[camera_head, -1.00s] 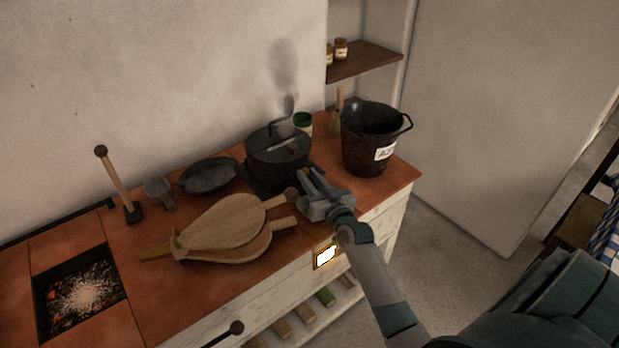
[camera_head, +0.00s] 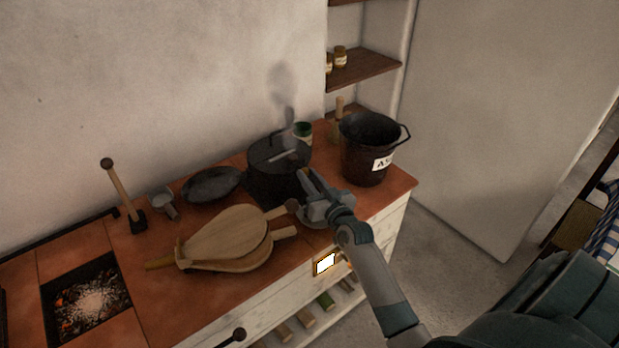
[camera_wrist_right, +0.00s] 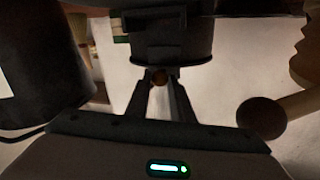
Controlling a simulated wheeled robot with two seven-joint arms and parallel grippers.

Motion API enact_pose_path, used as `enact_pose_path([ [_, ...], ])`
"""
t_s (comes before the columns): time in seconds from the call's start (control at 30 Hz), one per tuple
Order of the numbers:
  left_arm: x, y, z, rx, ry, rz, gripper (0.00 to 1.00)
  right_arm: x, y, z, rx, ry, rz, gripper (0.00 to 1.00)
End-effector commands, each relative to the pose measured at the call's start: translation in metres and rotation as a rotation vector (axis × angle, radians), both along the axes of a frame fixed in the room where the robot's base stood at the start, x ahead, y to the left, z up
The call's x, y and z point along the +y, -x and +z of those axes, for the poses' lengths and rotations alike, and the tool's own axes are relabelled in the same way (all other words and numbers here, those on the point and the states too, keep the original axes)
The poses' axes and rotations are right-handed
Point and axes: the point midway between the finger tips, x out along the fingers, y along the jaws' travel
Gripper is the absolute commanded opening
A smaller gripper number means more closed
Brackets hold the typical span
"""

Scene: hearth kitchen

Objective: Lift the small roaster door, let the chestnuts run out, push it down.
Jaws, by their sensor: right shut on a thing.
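The roaster (camera_head: 272,182) is a black drum with a lid and a crank on top, standing at the back of the tiled counter. It also shows in the right wrist view (camera_wrist_right: 170,48), straight ahead of the fingers. My right gripper (camera_head: 308,180) is at the roaster's front right side. In the right wrist view its fingers are shut on a small round brownish knob (camera_wrist_right: 159,77) low on the roaster. The small door itself is hidden or too dark to make out. No chestnuts can be seen. My left gripper is not in view.
Wooden bellows (camera_head: 225,238) lie left of my right gripper. A dark bucket (camera_head: 366,150) with a white label stands close on the right. A dark oval pan (camera_head: 212,184) and a fire pit (camera_head: 92,300) lie further left. A grey rounded edge shows beneath the gripper.

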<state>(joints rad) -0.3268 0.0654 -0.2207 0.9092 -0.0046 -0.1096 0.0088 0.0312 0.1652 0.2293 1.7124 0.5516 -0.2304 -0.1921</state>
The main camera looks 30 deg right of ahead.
Motion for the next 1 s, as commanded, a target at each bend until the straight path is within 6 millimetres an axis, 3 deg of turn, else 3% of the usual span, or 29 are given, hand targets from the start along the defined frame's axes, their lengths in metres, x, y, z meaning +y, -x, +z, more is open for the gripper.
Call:
enact_pose_path([
  [0.07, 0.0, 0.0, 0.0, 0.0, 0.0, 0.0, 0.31, -0.001, -0.001, 0.006, -0.012, 0.002, -0.002, 0.0],
  [0.1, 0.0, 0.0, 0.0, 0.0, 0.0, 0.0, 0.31, -0.001, -0.001, 0.006, -0.012, 0.002, -0.002, 0.26],
  [0.17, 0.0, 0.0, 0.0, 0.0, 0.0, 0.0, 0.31, -0.001, -0.001, 0.006, -0.012, 0.002, -0.002, 0.4],
  [0.67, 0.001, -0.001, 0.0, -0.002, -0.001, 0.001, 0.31, 0.0, 0.007, 0.002, -0.006, 0.001, -0.001, 0.4],
  [1.0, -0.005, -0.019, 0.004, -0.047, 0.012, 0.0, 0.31, 0.006, 0.053, 0.0, -0.005, 0.002, -0.001, 0.4],
])
